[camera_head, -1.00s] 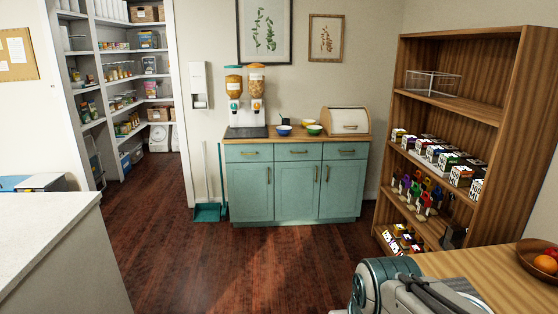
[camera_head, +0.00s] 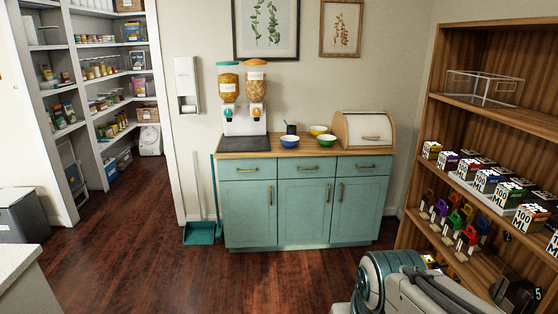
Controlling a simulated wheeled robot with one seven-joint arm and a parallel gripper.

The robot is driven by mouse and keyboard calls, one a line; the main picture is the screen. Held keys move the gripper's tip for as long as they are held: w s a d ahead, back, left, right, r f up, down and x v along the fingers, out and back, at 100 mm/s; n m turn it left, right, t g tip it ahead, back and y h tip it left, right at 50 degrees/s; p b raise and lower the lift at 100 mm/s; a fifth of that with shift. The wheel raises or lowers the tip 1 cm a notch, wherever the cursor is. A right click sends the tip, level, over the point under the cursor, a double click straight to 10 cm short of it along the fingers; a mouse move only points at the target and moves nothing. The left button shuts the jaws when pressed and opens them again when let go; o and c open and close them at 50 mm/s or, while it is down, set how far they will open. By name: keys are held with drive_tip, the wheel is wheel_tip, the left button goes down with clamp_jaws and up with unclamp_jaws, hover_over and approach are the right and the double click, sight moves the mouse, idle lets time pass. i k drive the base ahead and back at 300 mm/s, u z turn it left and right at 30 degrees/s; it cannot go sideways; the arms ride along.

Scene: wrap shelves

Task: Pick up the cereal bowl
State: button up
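I cannot tell which one the task calls the cereal bowl. A cereal dispenser (camera_head: 243,98) with two filled hoppers stands left of the bowls. Part of my arm shows at the bottom right, well short of the cabinet. My gripper is not in view.
A dustpan (camera_head: 203,232) is left of the cabinet. A stocked wooden shelf (camera_head: 475,101) stands at the right. A white counter corner (camera_head: 18,275) is at lower left. The floor before the cabinet is clear.

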sight(326, 142)
drive_tip(key=z, duration=0.2)
drive_tip(key=i, duration=1.6)
drive_tip(key=z, duration=0.35)
drive_tip(key=i, duration=2.4)
drive_tip(key=u, duration=0.05)
